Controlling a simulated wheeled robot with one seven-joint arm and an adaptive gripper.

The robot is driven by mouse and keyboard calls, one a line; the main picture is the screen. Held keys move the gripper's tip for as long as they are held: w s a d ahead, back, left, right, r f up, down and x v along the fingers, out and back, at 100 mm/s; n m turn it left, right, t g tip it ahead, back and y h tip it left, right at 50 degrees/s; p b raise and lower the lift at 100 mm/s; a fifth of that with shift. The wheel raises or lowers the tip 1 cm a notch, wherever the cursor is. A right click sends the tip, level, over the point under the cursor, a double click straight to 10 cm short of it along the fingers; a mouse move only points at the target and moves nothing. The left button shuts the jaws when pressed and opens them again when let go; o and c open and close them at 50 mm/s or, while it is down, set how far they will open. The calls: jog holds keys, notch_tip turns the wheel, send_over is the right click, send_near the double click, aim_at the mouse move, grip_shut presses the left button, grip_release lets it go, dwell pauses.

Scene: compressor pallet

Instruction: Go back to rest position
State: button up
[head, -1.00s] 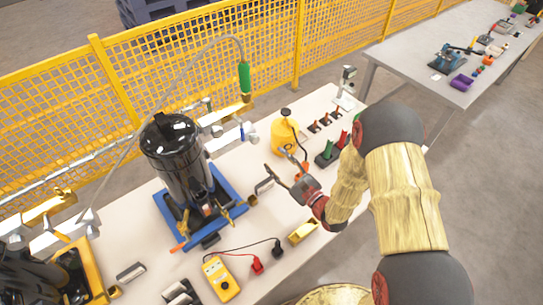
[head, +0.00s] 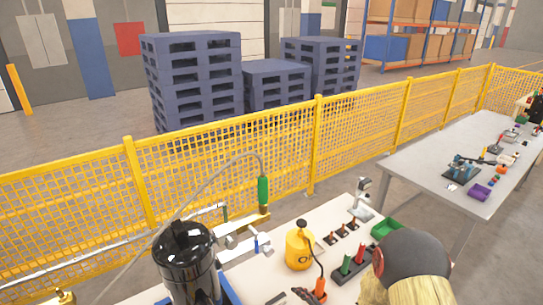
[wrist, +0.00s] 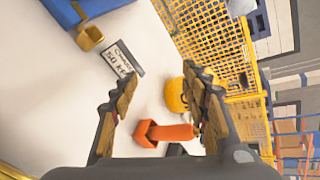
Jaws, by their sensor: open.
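My gripper (wrist: 160,92) is open in the wrist view, its two fingers spread wide above the white table. An orange nozzle-like part (wrist: 165,132) shows low between the fingers; I see no contact with it. Part of a yellow sprayer bottle (wrist: 176,95) shows behind the right finger.
The black compressor tank (head: 187,262) stands left on the table. The yellow bottle (head: 299,248) and red and green-handled tools (head: 352,262) are nearby. A small sign (wrist: 122,58) lies on the table. A yellow mesh fence (head: 230,165) runs behind. A grey table (head: 430,165) stands right.

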jog(key=s+d+f+n+g+h, duration=0.4)
jog(key=d+f+n, duration=0.1)
jog(key=d+n, duration=0.1)
jog(key=s+d+r+n+g+h, duration=0.3)
jog(key=s+d+r+n+g, duration=0.1)
jog(key=s+d+r+n, duration=0.25)
jog(key=s+a+r+n, duration=0.1)
jog(key=s+r, duration=0.4)
jog(key=r, duration=0.5)
jog(key=s+a+r+n+t+b, duration=0.1)
jog(key=s+r, duration=0.4)
jog(key=r, duration=0.6)
jog(key=s+r+n+t, duration=0.1)
jog(key=s+r+n, duration=0.2)
jog(key=r, duration=0.7)
jog(key=s, duration=0.2)
jog(key=shift+s+a+r+b, duration=0.3)
jog(key=shift+a+r+b, duration=0.05)
jog(key=shift+a, duration=0.05)
